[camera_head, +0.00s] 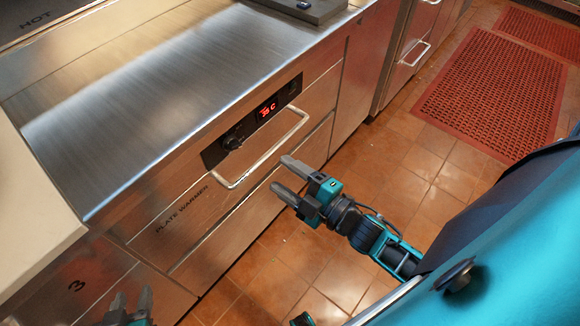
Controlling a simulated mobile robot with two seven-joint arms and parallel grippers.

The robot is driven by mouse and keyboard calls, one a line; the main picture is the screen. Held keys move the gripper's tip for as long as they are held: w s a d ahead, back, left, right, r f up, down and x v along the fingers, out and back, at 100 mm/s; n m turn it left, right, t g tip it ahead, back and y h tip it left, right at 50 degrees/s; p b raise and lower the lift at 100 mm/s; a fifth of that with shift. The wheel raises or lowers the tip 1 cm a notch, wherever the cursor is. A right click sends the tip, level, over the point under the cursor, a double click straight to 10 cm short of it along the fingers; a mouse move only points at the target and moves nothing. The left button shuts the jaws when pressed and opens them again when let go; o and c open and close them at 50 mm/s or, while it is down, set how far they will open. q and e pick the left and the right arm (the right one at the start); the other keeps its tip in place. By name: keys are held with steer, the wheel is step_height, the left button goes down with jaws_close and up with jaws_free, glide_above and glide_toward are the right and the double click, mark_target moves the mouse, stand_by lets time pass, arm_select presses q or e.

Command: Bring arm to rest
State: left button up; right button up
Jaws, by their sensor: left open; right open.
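My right gripper (280,174) is open and empty, in front of the steel drawer front. Its fingers point up and left, just below and to the right of the drawer's bar handle (262,155), and appear apart from it. Its teal arm reaches in from the lower right. My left gripper (132,298) is open at the bottom left edge of the view. Its fingers point up, in front of the cabinet marked 3, and the rest of that arm is cut off.
The plate warmer drawer (165,222) looks shut, below a control panel (252,122) with a red display and a knob. A bare steel counter (150,80) lies above. Tiled floor (400,165) is clear to the right, with a red perforated mat (490,95) farther off.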

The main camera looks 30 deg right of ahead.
steer(key=shift+s+d, duration=0.15)
steer(key=shift+s, duration=0.15)
stand_by(0.4)
steer(key=s+a+f+m+g+h, duration=0.1)
steer(key=s+f+m+g+h, duration=0.3)
steer(key=m, duration=0.9)
steer(key=shift+s+a+f+g+p, duration=0.35)
steer(key=shift+s+f+g+p, duration=0.15)
steer(key=shift+g, duration=0.6)
